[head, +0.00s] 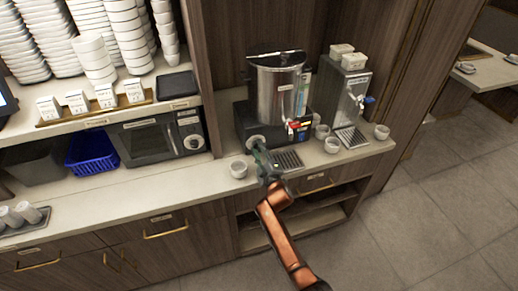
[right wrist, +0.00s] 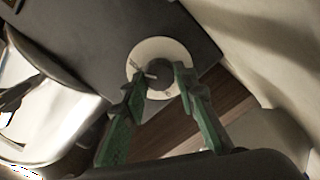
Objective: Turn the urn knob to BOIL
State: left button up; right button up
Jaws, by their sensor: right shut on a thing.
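The steel urn (head: 278,92) stands on a dark base on the counter at the back. Its knob (head: 257,143) is low on the left of the base front, mostly hidden by my right gripper (head: 262,157). In the right wrist view the dark knob (right wrist: 163,80) sits in a round pale dial (right wrist: 160,48). The green fingers of my right gripper (right wrist: 160,80) are on either side of the knob, shut on it. No dial lettering is legible, so I cannot tell the knob's setting. My left gripper is not in view.
A white bowl (head: 238,169) stands on the counter just left of the gripper. A drip tray (head: 287,160) lies to its right, with cups and a second dispenser (head: 345,95) beyond. A microwave (head: 160,138) and blue basket (head: 91,151) are farther left.

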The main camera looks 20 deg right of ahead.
jog(key=shift+f, duration=0.1)
dwell(0.3)
jog(key=o, duration=1.2)
jog(key=shift+c, duration=0.2)
jog(key=shift+s, duration=0.1)
jog(key=s, duration=1.1)
jog(key=shift+s+d, duration=0.2)
jog(key=shift+s, duration=0.2)
